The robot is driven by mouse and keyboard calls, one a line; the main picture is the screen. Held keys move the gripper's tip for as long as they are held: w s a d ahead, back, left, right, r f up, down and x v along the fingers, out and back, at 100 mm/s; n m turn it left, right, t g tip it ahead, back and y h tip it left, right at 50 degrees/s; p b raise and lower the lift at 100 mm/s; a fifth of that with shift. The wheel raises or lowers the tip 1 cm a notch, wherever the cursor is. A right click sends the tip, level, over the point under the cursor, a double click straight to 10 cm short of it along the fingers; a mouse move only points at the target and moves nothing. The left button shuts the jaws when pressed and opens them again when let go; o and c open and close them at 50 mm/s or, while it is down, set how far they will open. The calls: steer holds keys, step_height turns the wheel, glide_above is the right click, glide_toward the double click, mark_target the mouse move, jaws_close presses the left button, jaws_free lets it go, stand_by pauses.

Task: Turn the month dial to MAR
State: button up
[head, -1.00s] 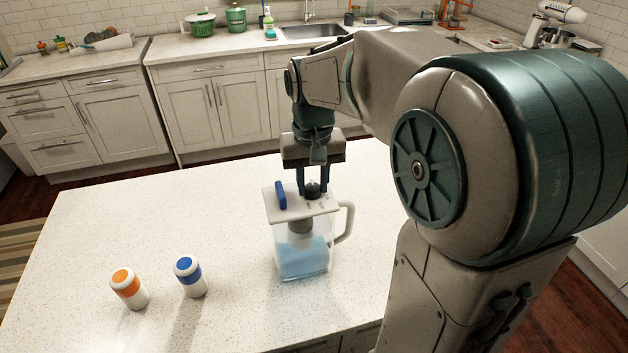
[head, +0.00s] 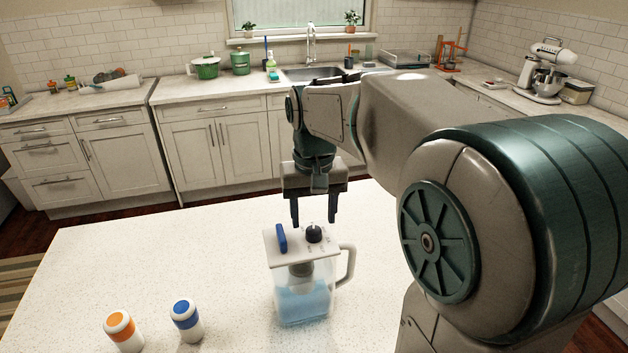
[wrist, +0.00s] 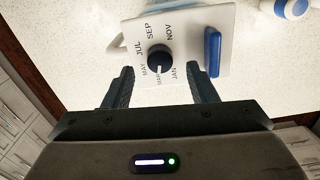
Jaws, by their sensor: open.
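The month dial is a black round knob (head: 314,234) on the white lid (head: 289,246) of a clear pitcher (head: 303,297) holding blue liquid. In the wrist view the knob (wrist: 159,58) is ringed by printed months JAN, MAR, MAY, JUL, SEP and NOV. Its white mark points toward MAR, at the lower side of the picture. My gripper (head: 314,221) is open and empty above the lid, its fingers clear of the knob. In the wrist view its fingers (wrist: 159,75) stand either side of the knob's line.
A blue tab (head: 281,237) stands on the lid beside the knob. The pitcher handle (head: 346,264) is on its right. An orange-banded bottle (head: 123,332) and a blue-banded bottle (head: 186,320) stand on the white counter (head: 130,255) to the left. The counter between is clear.

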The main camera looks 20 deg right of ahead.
mark_target(314, 230)
step_height(314, 230, up, 11)
stand_by(0.3)
steer(key=shift+f, duration=0.1)
steer(key=s+f+n+t, duration=0.1)
steer(key=s+f+t, duration=0.2)
steer(key=s+f, duration=1.1)
step_height(314, 230, down, 2)
steer(key=shift+s+d+t, duration=0.25)
steer(key=shift+d+t, duration=0.15)
steer(key=shift+d, duration=0.05)
